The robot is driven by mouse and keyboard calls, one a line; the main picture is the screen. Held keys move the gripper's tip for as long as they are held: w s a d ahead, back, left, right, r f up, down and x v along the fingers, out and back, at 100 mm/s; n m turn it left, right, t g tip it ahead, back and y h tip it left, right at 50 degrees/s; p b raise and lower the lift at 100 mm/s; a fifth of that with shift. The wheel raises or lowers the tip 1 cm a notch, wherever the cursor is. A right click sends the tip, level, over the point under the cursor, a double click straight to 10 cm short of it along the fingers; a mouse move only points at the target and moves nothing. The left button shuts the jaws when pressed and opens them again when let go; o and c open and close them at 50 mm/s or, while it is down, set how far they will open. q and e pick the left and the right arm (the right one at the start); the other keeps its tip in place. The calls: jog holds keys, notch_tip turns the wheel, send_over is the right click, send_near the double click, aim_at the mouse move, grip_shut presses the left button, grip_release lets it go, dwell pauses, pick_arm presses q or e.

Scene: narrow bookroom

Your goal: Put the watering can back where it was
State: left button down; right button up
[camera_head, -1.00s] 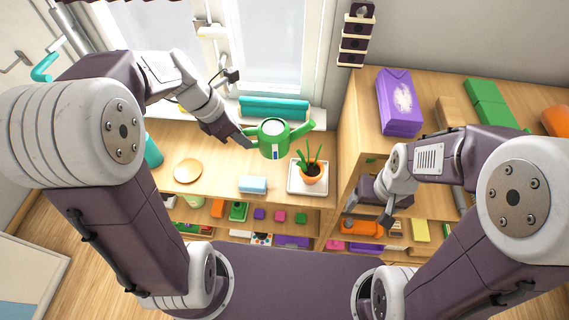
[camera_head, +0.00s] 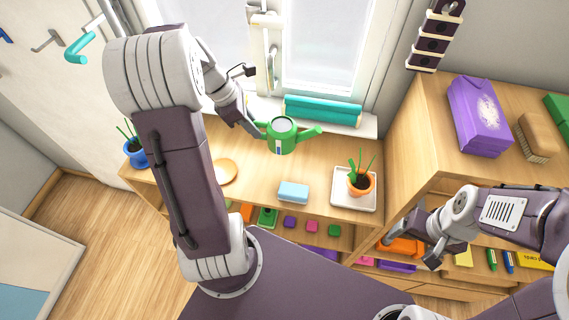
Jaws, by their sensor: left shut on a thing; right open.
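The green watering can (camera_head: 281,139) is held upright near the window side of the wooden shelf top (camera_head: 262,179). My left gripper (camera_head: 259,131) is shut on its left side, at the handle. The can's spout points right. I cannot tell whether its base touches the wood. A potted plant in an orange pot (camera_head: 361,184) stands on a white square tray (camera_head: 371,203) to the right of the can. My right gripper (camera_head: 411,249) is open and empty, in front of the shelves at the right.
A light-blue block (camera_head: 293,192) and an orange round disc (camera_head: 223,172) lie on the shelf top. A blue-potted plant (camera_head: 138,158) stands at its left end. Teal rolls (camera_head: 322,111) lie on the sill. A taller cabinet with a purple box (camera_head: 479,117) bounds the right.

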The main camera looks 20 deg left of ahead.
pick_arm(q)
jog(key=shift+s+d, duration=0.1)
notch_tip(320, 180, down, 6)
jog(key=shift+f, duration=0.15)
notch_tip(320, 180, down, 3)
jog(key=shift+d+r+b, duration=0.1)
jog(key=shift+b, duration=0.3)
jog(key=shift+f, duration=0.4)
jog(key=shift+a+f, duration=0.1)
jog(key=shift+a, duration=0.1)
jog(key=c, duration=1.3)
grip_release()
jog(key=shift+d, duration=0.1)
